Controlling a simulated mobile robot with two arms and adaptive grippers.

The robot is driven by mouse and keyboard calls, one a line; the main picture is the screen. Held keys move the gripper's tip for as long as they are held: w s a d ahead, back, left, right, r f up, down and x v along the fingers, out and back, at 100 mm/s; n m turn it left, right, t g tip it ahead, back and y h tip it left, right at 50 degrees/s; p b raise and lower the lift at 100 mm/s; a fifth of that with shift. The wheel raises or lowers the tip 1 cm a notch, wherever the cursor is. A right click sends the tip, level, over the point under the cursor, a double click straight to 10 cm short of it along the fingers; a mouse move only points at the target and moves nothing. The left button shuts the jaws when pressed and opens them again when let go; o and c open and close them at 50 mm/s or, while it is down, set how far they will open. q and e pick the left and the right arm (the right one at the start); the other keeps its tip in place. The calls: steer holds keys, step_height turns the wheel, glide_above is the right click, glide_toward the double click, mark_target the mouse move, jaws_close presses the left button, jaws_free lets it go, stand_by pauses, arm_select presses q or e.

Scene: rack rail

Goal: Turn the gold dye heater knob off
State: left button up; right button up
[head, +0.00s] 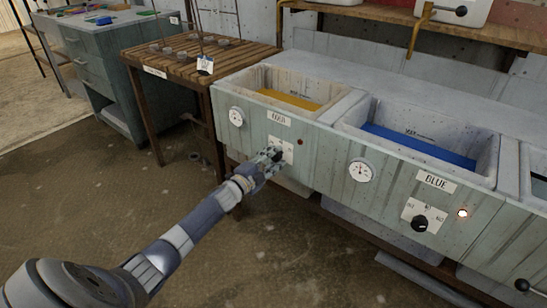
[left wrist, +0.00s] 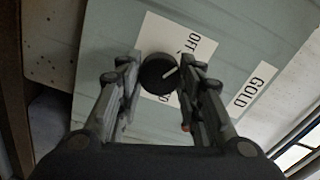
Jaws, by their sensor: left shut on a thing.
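The gold dye heater knob (left wrist: 158,74) is a round black knob with a white pointer line, on a white plate marked OFF. In the left wrist view the pointer slants up and right, towards the OFF side. My left gripper (left wrist: 160,66) is shut on the knob, one finger on each side. In the head view my left gripper (head: 274,154) is against the white plate (head: 287,150) under the gold vat (head: 262,121) and hides the knob. The small lamp (head: 300,141) beside the plate looks dark red and unlit. My right gripper is not in view.
The blue vat (head: 437,131) stands to the right, with its own knob (head: 419,223) and a bright lamp (head: 462,213). A round gauge (head: 236,117) is left of the gold plate. A slatted wooden table (head: 185,58) stands at left. The floor in front is clear.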

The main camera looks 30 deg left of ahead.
arm_select(q)
steer(key=shift+f, duration=0.1)
steer(key=o, duration=1.1)
steer(key=shift+c, duration=0.2)
steer(key=s+a, duration=0.1)
steer(key=s, duration=1.1)
